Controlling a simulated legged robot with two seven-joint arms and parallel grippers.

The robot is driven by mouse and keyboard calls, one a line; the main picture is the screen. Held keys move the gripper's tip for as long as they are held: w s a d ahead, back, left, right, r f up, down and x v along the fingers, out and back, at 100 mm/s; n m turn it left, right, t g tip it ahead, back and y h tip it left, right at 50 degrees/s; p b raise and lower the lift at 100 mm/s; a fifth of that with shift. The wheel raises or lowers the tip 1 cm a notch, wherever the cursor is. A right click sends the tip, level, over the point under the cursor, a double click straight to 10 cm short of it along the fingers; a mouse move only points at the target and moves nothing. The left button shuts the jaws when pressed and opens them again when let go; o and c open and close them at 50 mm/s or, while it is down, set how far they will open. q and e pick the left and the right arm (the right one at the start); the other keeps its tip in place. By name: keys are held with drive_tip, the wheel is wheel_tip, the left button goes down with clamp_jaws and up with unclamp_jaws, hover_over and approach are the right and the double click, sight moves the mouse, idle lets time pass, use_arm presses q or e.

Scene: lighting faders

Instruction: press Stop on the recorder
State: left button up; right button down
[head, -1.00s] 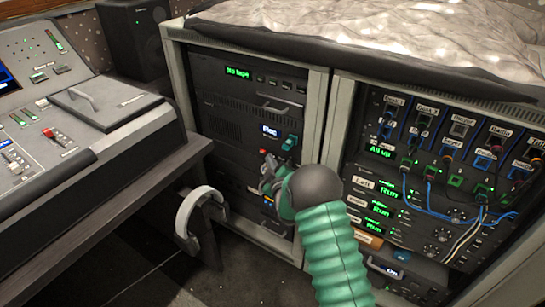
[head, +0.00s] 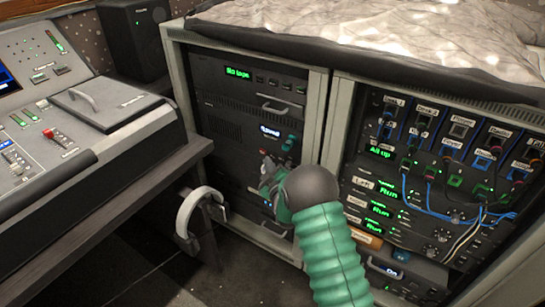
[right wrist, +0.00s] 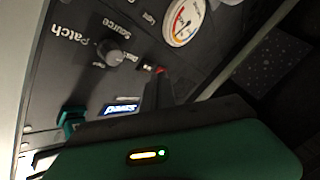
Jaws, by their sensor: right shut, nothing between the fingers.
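The recorder panel (head: 228,140) is in the left rack bay. Its small lit display (head: 269,131) reads what looks like "Saved"; it also shows upside down in the right wrist view (right wrist: 120,109). A teal switch (head: 289,142) sits beside the display. My right gripper (head: 266,168) is shut and empty, close in front of the panel just below the display. In the right wrist view its dark fingers (right wrist: 158,90) reach to a small red button (right wrist: 161,70); I cannot tell whether they touch it. No Stop label is readable. My left gripper is not in view.
A knob (right wrist: 113,52) and a round meter (right wrist: 183,20) are on the panel near the fingers. A white curved handle-like thing (head: 198,205) is left of my gripper. The mixing desk (head: 60,135) is at the left, the patch rack (head: 440,180) at the right.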

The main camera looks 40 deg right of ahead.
drive_tip(key=shift+s+a+p, duration=0.15)
drive_tip(key=shift+s+a, duration=0.15)
drive_tip(key=shift+a, duration=0.5)
drive_tip(key=shift+s+a+p, duration=0.15)
drive_tip(key=shift+s+a, duration=0.2)
drive_tip(key=shift+a, duration=0.4)
drive_tip(key=shift+s+a+p, duration=0.15)
drive_tip(key=shift+s+a, duration=0.15)
drive_tip(key=shift+a, duration=0.5)
